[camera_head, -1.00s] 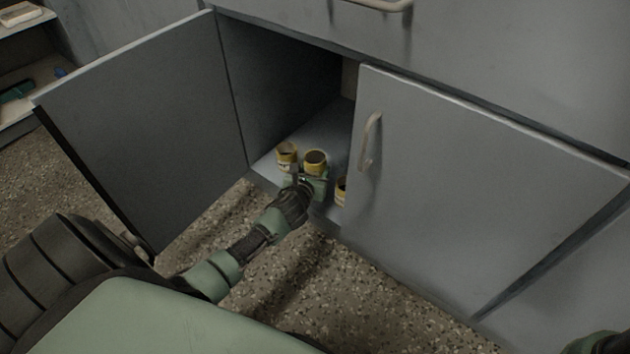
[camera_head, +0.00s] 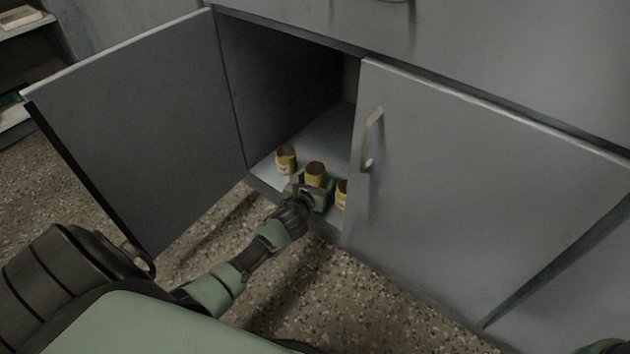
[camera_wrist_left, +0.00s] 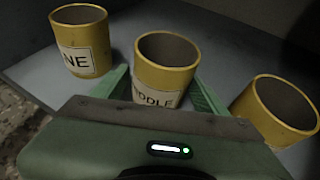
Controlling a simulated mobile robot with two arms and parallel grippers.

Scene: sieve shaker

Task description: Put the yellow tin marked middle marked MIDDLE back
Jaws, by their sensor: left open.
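The yellow tin marked MIDDLE (camera_head: 316,175) stands upright on the cabinet floor, between two other yellow tins. In the left wrist view the tin (camera_wrist_left: 165,78) is open-topped, and its white label is partly hidden by my gripper. My left gripper (camera_wrist_left: 163,92) is open, with one green finger on each side of this tin. I cannot tell whether either finger touches it. In the head view my left gripper (camera_head: 314,190) reaches in at the cabinet's front edge and hides the tin's lower part.
A yellow tin labelled "NE" (camera_wrist_left: 80,42) stands to the left, and another yellow tin (camera_wrist_left: 276,110) is close on the right. The left cabinet door (camera_head: 140,120) is swung open; the right door (camera_head: 470,190) is shut. The cabinet floor behind the tins is clear.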

